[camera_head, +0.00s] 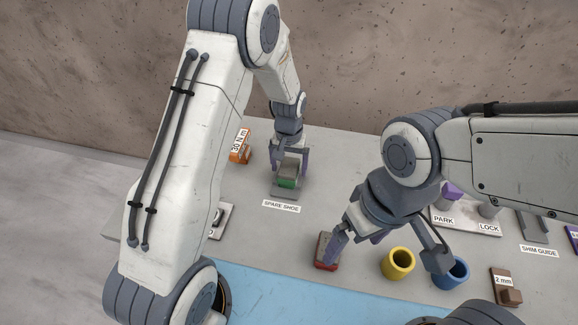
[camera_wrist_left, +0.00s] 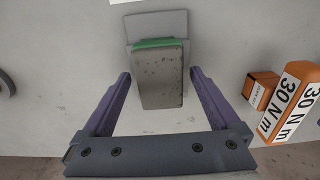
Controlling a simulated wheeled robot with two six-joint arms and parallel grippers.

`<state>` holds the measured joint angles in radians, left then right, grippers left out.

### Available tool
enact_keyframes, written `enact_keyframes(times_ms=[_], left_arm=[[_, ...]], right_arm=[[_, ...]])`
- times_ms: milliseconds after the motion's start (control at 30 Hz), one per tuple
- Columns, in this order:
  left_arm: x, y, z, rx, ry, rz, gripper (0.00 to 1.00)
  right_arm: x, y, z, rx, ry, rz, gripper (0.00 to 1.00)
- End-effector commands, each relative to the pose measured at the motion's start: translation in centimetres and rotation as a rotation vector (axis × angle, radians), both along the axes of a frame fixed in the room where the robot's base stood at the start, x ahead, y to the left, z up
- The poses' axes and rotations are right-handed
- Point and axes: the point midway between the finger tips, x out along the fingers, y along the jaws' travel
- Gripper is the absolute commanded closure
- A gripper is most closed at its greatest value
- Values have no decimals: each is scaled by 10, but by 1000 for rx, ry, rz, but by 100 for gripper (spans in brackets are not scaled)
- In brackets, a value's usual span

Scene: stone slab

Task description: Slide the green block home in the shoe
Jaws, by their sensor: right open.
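The green block (camera_head: 287,183) has a speckled grey body and a green face; in the left wrist view the grey body (camera_wrist_left: 160,78) hides most of the green part (camera_wrist_left: 158,43). It sits at a flat grey plate (camera_wrist_left: 157,24) behind the "SPARE SHOE" label (camera_head: 281,206); how far it is in a shoe cannot be told. My left gripper (camera_head: 289,165) is open, with a finger on each side of the block and a visible gap at both sides in the wrist view. My right gripper (camera_head: 388,254) is open near the red block and the cups.
A red block (camera_head: 326,252) lies by my right gripper's left finger. A yellow cup (camera_head: 398,264) and blue cup (camera_head: 451,273) stand nearby. An orange "30 N m" piece (camera_head: 240,149) is left of my left gripper. A PARK/LOCK plate (camera_head: 464,226) and brown "2 mm" piece (camera_head: 507,286) lie right.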

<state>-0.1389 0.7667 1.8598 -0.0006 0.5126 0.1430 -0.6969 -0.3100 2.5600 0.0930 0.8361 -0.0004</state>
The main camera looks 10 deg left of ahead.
Motion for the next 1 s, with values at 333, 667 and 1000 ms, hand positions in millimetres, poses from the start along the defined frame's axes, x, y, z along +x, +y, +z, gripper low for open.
enact_keyframes(times_ms=[333, 667, 1000], left_arm=[[0, 0, 5, 0, -1, 0, 0], [1, 0, 66, -1, -5, 0, 0], [0, 0, 103, 0, 0, 0, 0]], right_arm=[[0, 0, -2, 0, 0, 0, 1], [0, 0, -13, 0, 0, 0, 1], [0, 0, -17, 0, 0, 0, 1]])
